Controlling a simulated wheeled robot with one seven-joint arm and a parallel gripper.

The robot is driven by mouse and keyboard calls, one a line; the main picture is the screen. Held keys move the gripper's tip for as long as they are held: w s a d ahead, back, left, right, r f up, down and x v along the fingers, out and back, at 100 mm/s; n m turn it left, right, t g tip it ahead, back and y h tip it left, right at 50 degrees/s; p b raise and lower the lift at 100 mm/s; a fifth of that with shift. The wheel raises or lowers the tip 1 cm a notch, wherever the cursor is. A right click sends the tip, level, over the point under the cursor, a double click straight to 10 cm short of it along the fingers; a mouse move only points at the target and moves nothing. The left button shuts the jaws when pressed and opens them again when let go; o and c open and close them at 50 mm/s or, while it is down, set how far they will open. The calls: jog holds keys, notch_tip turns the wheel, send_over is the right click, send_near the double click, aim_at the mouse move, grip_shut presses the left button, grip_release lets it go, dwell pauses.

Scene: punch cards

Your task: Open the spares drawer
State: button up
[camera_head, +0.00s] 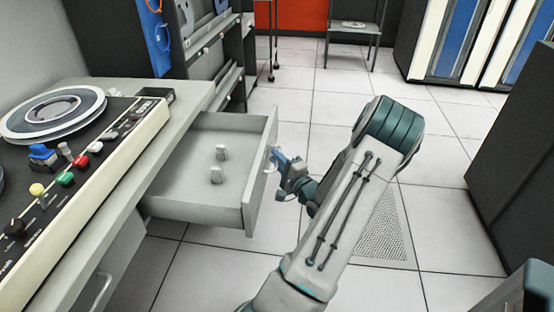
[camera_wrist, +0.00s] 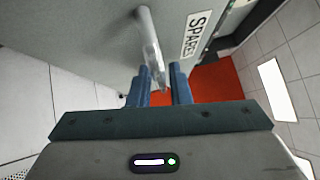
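The spares drawer (camera_head: 250,215) is pulled well out of the bench on the left, its inside showing. Its front panel shows in the wrist view (camera_wrist: 100,35) with a white SPARES label (camera_wrist: 197,33). A pale metal bar handle (camera_wrist: 151,45) stands out from that front. My gripper (camera_head: 275,156) is at the handle on the drawer's outer face. The exact finger contact is partly hidden.
Two small grey pieces (camera_head: 221,153) stand in the drawer. A control console (camera_head: 105,150) with a tape reel (camera_head: 52,112) and coloured buttons sits on the bench (camera_head: 120,215). A dark cabinet (camera_head: 515,160) stands at the right. Tiled floor (camera_head: 300,100) is clear beyond the drawer.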

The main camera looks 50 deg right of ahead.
jog(key=p+v, duration=0.1)
jog(key=v, duration=1.2)
jog(key=shift+s, duration=0.35)
jog(key=shift+a+f, duration=0.1)
jog(key=shift+a, duration=0.05)
